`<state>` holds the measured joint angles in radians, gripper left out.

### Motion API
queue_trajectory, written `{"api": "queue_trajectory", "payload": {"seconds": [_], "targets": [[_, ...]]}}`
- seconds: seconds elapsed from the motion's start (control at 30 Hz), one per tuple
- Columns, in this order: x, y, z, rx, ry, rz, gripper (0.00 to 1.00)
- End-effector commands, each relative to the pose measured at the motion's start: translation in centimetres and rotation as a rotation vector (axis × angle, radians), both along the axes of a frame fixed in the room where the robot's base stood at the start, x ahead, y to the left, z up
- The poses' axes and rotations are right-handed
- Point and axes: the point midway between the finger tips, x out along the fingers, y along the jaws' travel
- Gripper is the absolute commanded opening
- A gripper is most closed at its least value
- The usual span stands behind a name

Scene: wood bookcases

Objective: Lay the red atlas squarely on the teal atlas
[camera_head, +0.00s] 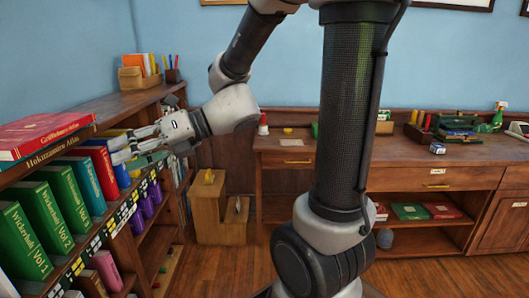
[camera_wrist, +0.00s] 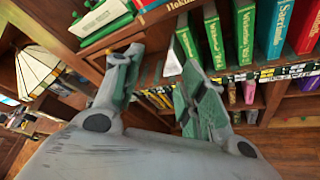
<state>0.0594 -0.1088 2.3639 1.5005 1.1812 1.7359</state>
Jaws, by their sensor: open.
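The red atlas (camera_head: 42,132) lies flat on the teal atlas (camera_head: 48,152) on top of the left bookcase. Part of a lettered spine shows at that view's top edge.
Below the stack stand several green volumes (camera_head: 62,200), a teal book (camera_head: 82,184) and a red book (camera_head: 102,172). Purple books (camera_head: 147,205) stand on a lower shelf. A desk organiser (camera_head: 138,76) sits on the bookcase's far end. A wooden step unit (camera_head: 220,208) stands beyond.

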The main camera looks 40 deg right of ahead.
Motion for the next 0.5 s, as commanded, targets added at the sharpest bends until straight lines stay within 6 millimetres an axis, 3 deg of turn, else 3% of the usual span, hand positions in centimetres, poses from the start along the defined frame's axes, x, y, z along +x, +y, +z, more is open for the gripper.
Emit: {"api": "queue_trajectory", "payload": {"seconds": [0.03,0.1,0.2,0.3,0.4,0.5], "targets": [[-3.2,-1.3,-0.9,-0.179,-0.203,0.138,0.41],[-7.0,-4.2,-2.8,-0.445,-0.504,0.377,0.41],[-10.7,-10.0,-4.8,-0.79,-0.91,0.773,0.41],[-12.7,-16.0,-5.3,-1.06,-1.236,1.199,0.41],[-13.5,-20.9,-4.6,-1.234,-1.443,1.596,0.41],[-13.8,-24.2,-3.6,-1.32,-1.545,1.901,0.41]]}}
